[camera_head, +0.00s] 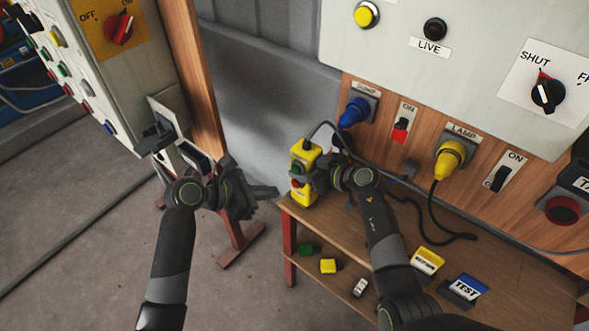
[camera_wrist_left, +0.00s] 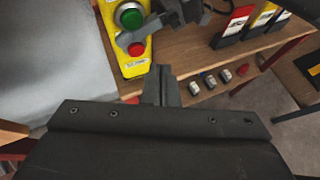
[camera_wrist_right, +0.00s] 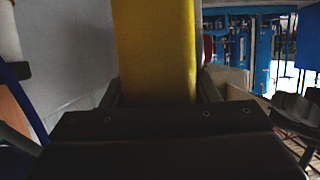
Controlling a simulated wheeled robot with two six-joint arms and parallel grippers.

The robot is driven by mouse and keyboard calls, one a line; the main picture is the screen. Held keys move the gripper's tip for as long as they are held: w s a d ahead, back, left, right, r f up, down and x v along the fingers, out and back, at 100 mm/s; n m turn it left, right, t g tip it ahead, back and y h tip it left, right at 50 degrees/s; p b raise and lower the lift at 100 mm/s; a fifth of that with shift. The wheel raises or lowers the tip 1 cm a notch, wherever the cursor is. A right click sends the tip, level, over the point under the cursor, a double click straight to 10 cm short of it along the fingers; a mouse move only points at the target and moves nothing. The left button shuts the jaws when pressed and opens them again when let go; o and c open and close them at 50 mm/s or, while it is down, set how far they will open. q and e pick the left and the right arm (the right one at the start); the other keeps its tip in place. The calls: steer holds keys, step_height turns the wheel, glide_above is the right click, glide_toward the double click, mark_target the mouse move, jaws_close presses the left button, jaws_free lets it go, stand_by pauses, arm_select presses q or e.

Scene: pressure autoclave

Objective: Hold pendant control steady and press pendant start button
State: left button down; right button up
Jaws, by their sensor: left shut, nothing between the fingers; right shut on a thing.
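The yellow pendant control (camera_head: 303,158) hangs upright by a black cable near the left end of the wooden bench; it also shows in the left wrist view (camera_wrist_left: 110,28). My right gripper (camera_head: 304,181) is shut on the pendant, whose yellow body fills the middle of the right wrist view (camera_wrist_right: 155,50). In the left wrist view the green button (camera_wrist_left: 130,16) and red button (camera_wrist_left: 137,48) face me, with a right finger across the pendant between them. My left gripper (camera_head: 270,192) is shut and empty, left of the pendant, its tips apparently just short of it.
The wooden bench (camera_head: 330,230) carries small coloured blocks and labelled cards, including a blue TEST card (camera_head: 468,286). A blue plug (camera_head: 352,112) and yellow plug (camera_head: 449,158) sit in the panel behind.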

arm_select(q)
steer(key=shift+w+d, duration=0.75)
steer(key=shift+w, duration=0.3)
steer(key=shift+w+d, duration=0.75)
steer(key=shift+w, duration=0.3)
stand_by(0.5)
steer(key=shift+w+d, duration=0.25)
steer(key=shift+w, duration=0.1)
steer(key=shift+w+d, duration=0.3)
steer(key=shift+w, duration=0.05)
stand_by(1.0)
steer(key=shift+s+a, duration=0.55)
steer(key=shift+s, duration=0.1)
steer(key=shift+s+a, duration=0.75)
steer(key=shift+s, duration=0.3)
steer(key=shift+s+a, duration=0.75)
steer(key=shift+s, duration=0.25)
